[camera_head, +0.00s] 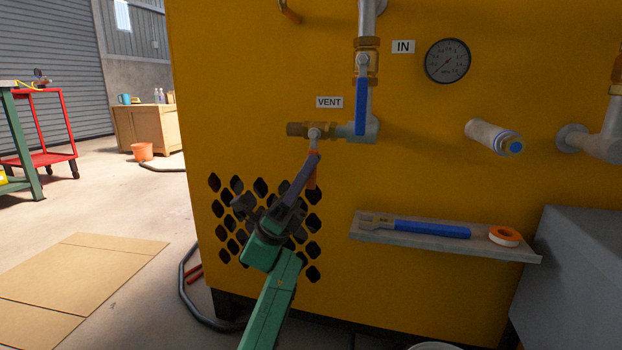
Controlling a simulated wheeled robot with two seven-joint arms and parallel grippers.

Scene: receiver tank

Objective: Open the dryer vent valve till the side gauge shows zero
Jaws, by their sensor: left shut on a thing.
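The vent valve (325,131) is a brass fitting under a white VENT label (329,102) on the yellow dryer cabinet (260,80). Its orange-red lever (312,178) hangs downward from the stem. My left gripper (306,170) reaches up from below and is shut on this lever; the dark fingers partly hide it. The round side gauge (447,61) is at upper right, beside the IN label. Its needle seems to point to the lower left; the numbers are too small to read surely. My right gripper is not in view.
A blue-handled inlet valve (361,105) hangs just right of the vent valve. A shelf (400,239) below holds a blue-handled wrench (430,228) and a tape roll (504,236). A filter (494,137) juts out at right. A grey box (575,280) stands lower right.

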